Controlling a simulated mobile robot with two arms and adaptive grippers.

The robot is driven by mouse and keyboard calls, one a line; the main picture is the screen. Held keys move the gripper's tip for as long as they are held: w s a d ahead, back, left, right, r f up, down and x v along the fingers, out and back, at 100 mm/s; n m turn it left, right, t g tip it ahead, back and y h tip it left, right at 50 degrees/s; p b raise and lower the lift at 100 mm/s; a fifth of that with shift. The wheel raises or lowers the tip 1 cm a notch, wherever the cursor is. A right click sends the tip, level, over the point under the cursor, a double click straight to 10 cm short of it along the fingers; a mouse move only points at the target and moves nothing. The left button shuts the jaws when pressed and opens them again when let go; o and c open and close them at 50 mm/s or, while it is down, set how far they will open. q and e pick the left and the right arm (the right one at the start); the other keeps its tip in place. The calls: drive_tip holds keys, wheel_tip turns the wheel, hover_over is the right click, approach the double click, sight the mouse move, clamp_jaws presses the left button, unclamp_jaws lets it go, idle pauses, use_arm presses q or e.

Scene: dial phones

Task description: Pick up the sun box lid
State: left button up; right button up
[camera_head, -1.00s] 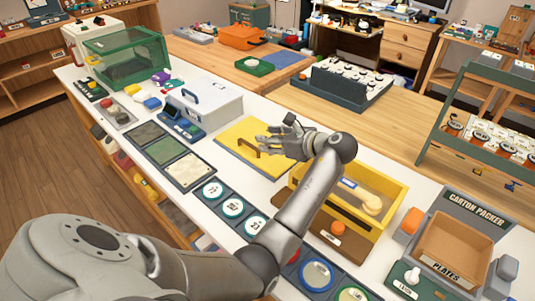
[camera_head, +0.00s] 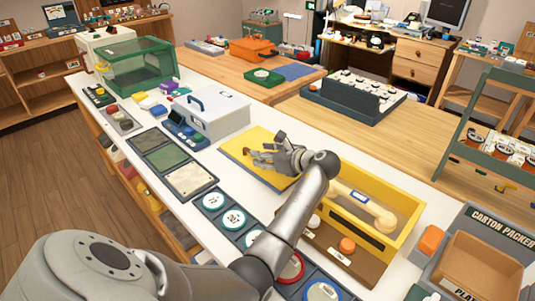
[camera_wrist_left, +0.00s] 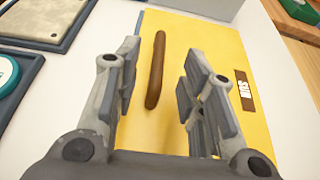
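The sun box lid is a flat yellow panel (camera_head: 232,148) lying on the white counter in the head view. In the left wrist view the lid (camera_wrist_left: 225,60) fills the middle, with a brown bar handle (camera_wrist_left: 157,70) and a brown label reading SUN at its right. I see no contact. My right gripper is not in view.
An open yellow box (camera_head: 340,215) with items inside stands right of the lid. A grey case (camera_head: 215,113) with a blue handle sits behind-left. Coloured sample panels (camera_head: 190,178) and round dials (camera_head: 233,219) line the counter's front. A carton packer (camera_head: 498,225) is at the right.

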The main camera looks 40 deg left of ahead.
use_arm(q)
drive_tip(key=x, duration=0.3)
drive_tip(key=shift+a+f, duration=0.1)
drive_tip(key=shift+f, duration=0.05)
drive_tip(key=shift+c, duration=0.2)
clamp_jaws()
